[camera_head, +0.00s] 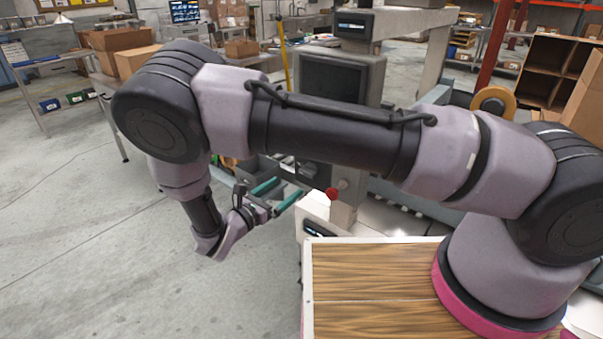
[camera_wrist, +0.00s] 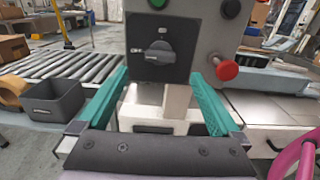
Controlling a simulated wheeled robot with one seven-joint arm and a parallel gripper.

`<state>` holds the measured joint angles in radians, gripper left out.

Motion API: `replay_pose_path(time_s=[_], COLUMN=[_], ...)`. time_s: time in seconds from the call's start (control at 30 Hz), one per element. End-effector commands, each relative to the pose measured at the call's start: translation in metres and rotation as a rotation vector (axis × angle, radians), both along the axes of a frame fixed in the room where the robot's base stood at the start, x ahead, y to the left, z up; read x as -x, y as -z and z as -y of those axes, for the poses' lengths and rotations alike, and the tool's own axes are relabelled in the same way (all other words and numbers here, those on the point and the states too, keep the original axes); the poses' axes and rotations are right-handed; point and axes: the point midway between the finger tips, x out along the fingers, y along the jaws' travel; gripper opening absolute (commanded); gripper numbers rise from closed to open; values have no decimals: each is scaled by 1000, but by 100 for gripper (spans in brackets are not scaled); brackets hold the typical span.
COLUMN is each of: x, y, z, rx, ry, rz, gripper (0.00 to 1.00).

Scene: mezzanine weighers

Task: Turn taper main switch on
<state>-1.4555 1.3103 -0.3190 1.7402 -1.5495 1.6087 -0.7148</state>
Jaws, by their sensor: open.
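The main switch (camera_wrist: 159,51) is a dark rotary knob on a black square plate, on the front of a grey machine panel in the wrist view. Its handle lies roughly level, pointing left. My gripper (camera_wrist: 158,80) is open, with its two teal fingers apart and nothing between them. The fingertips reach toward the panel just below the switch, one on each side, and I cannot tell how near they are. In the head view my gripper (camera_head: 277,192) is left of the machine column, and my arm hides much of the machine; the switch cannot be made out there.
A red mushroom button (camera_wrist: 227,70) sticks out right of the switch, close to the right finger. A green button (camera_wrist: 158,3) is above it. A roller conveyor (camera_wrist: 75,65) and a dark bin (camera_wrist: 52,98) lie left. Open floor (camera_head: 80,220) is at left.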

Motion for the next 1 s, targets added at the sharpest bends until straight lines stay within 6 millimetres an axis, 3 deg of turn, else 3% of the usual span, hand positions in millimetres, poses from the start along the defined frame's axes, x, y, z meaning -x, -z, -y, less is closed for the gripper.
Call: replay_pose_path(time_s=[0.3,0.5,0.9,0.93,1.0], x=[-47,-69,-76,-76,-76], y=[-1,0,0,0,0], z=[39,55,60,60,60], rx=[0,-1,-3,-3,-3], ry=[7,5,4,4,4], rz=[-1,-2,-2,-2,-2], gripper=[100,100,100,96,69])
